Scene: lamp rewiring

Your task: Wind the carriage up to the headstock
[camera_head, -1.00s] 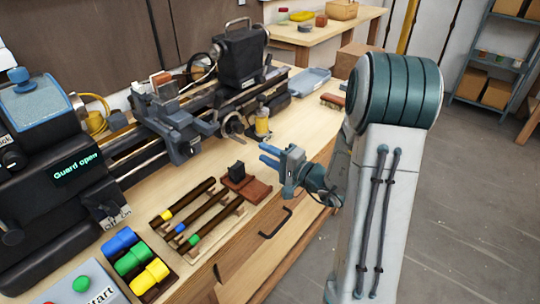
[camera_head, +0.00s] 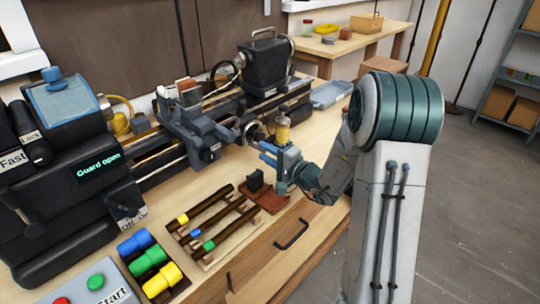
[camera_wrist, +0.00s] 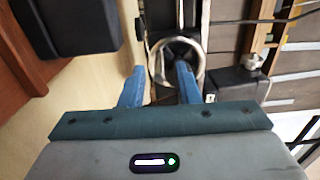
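The carriage (camera_head: 197,128) is a grey block on the lathe bed, in the head view. It stands right of the black headstock (camera_head: 75,190), with a length of bed showing between them. A ring-shaped handwheel (camera_head: 252,132) is at the carriage's right; a metal ring, apparently this wheel, shows in the wrist view (camera_wrist: 202,68). My gripper (camera_head: 265,153) is just in front of the wheel, fingers pointing toward it. In the wrist view its blue fingers (camera_wrist: 158,82) are apart, near the ring's lower edge. I cannot tell whether they touch it. Nothing is clearly held.
A brown block with a black piece (camera_head: 268,197) and a rack of dark rods (camera_head: 213,225) lie in front. The display (camera_head: 98,168) reads "Guard open".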

